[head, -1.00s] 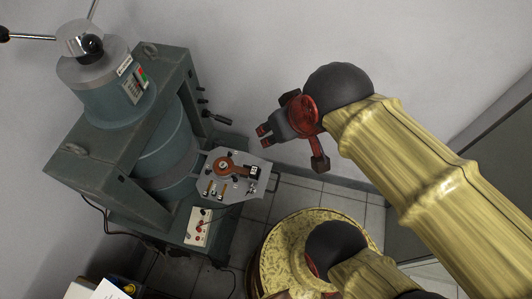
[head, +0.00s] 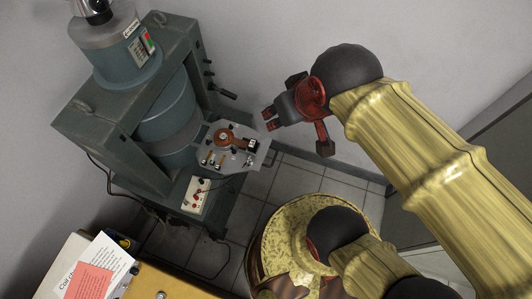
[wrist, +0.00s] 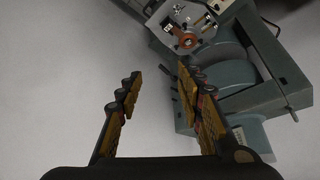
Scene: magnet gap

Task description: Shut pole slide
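The grey slide plate (head: 213,158) sticks out to the right of the green magnet frame (head: 95,120). It bears a copper-coloured ring (head: 228,136) and small fittings. A thin handle (head: 271,152) shows at its right edge. My gripper (head: 268,119) is in the air above and right of the plate, apart from it in the picture. In the wrist view my gripper (wrist: 160,82) is open with nothing between its fingers. The plate (wrist: 163,38) shows at the top there, beside the magnet's round body (wrist: 229,75). The inside of the gap is hidden.
Dark knobs (head: 222,92) stick out from the frame's right side. A white switch panel (head: 196,195) is low on the frame, with cables below. Papers (head: 92,276) lie at bottom left.

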